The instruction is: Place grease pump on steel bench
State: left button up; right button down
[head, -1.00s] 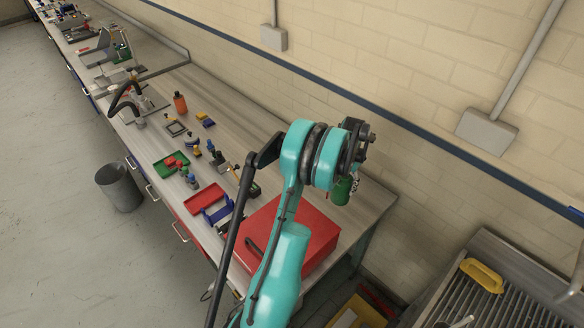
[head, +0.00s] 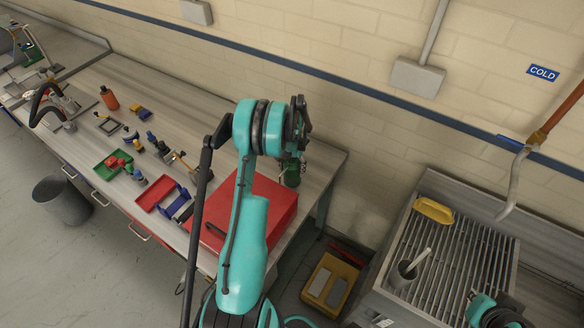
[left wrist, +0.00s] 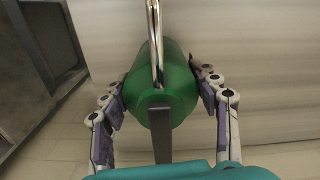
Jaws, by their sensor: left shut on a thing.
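The green grease pump (head: 291,173) is in my left gripper (head: 296,157), over the right end of the steel bench (head: 190,90), behind the red toolbox. My arm partly hides it in the head view. In the left wrist view the pump (left wrist: 160,88) is a green rounded body with a shiny rod, and the jaws of my left gripper (left wrist: 160,80) are closed on its two sides. The pale bench top (left wrist: 265,65) lies behind it. I cannot tell whether the pump touches the bench.
A red toolbox (head: 275,205) stands at the bench's right end. Red (head: 160,195) and green (head: 112,165) trays and small tools lie to its left. A slatted sink (head: 450,250) is at the right, with a yellow crate (head: 330,282) on the floor between. The bench's back strip is mostly clear.

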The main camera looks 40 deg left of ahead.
pick_arm(q)
jog(key=shift+s, duration=0.1)
jog(key=o, duration=1.7)
jog(key=shift+f, duration=0.1)
jog(key=shift+o, duration=0.2)
